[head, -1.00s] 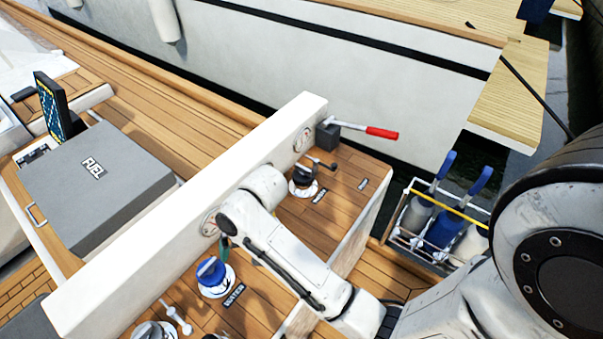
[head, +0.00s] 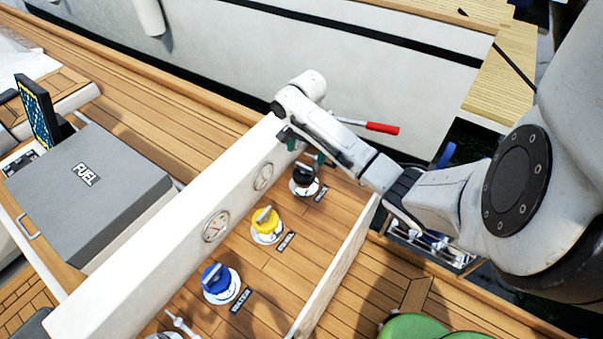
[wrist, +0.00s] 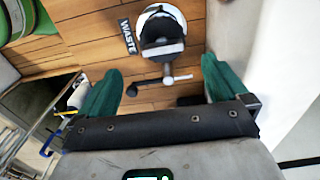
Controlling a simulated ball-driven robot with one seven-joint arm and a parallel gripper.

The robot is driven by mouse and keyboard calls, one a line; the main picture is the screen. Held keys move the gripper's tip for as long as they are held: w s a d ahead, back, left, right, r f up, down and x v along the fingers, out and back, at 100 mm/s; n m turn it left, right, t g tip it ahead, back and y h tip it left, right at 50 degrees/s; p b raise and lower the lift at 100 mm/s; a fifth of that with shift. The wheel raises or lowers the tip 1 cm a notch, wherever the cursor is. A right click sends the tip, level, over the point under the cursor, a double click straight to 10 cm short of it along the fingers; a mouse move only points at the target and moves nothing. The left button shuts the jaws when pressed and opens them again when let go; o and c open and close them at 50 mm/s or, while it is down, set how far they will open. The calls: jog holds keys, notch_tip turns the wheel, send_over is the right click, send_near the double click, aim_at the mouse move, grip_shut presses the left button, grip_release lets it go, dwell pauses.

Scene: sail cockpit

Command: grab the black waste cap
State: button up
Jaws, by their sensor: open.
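The black waste cap (head: 304,175) sits in its white ring on the wooden deck, at the far end of a row of caps. In the wrist view, the cap (wrist: 163,27) is at the top middle, beside the WASTE label (wrist: 127,37). My gripper (head: 306,151) is above and just beyond the cap in the head view, partly hidden by my own arm. In the wrist view, my gripper's (wrist: 158,86) two green fingers are spread wide. Nothing is between the fingertips; the cap lies beyond them.
A yellow cap (head: 266,220) and a blue cap (head: 216,279) sit along the same deck. The white wall (head: 150,262) with gauges runs beside them. A red-handled lever (head: 382,128) is behind my gripper. A black and silver fitting (wrist: 158,82) lies near the cap.

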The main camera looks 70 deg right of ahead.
aim_at(304, 166)
jog(key=shift+w+a+f+p, duration=0.1)
jog(key=shift+w+f+p, duration=0.1)
jog(key=shift+f, duration=2.15)
jog(key=shift+w+f+p, duration=0.1)
jog(key=shift+f+p, duration=0.05)
jog(key=shift+f, duration=2.2)
jog(key=c, duration=1.1)
jog(key=shift+r, duration=0.15)
